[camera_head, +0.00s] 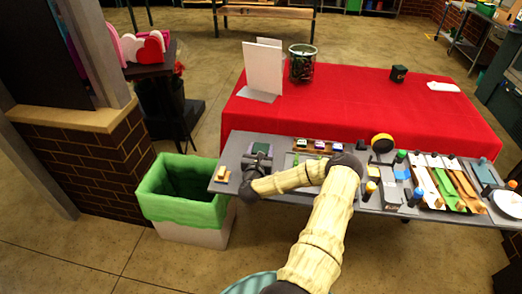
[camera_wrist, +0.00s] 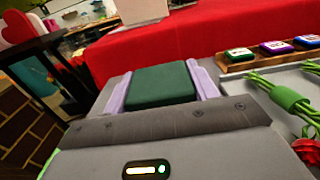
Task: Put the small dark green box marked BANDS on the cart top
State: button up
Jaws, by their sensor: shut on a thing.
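A small dark green box (camera_wrist: 160,86) sits between the pale lilac fingers of my gripper (camera_wrist: 163,88) in the wrist view. The fingers are shut on its two sides. No lettering shows on the face in view. In the head view the box (camera_head: 260,148) and my gripper (camera_head: 259,153) are over the left end of the grey worktop (camera_head: 233,150). I cannot tell whether the box touches that surface. No separate cart can be made out with certainty.
A green-lined bin (camera_head: 160,208) stands left of the worktop. Stamps, flower stems (camera_wrist: 280,92) and tools crowd the worktop's middle and right.

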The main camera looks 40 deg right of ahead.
jog(key=shift+f, duration=0.2)
jog(key=shift+f, duration=0.2)
jog(key=o, duration=1)
jog(key=shift+r, duration=0.1)
jog(key=shift+r, duration=0.15)
jog(key=shift+s+a, duration=0.2)
jog(key=shift+a, duration=0.05)
jog(key=b+v, duration=0.2)
jog(key=v, duration=0.9)
jog(key=shift+s+a, duration=0.15)
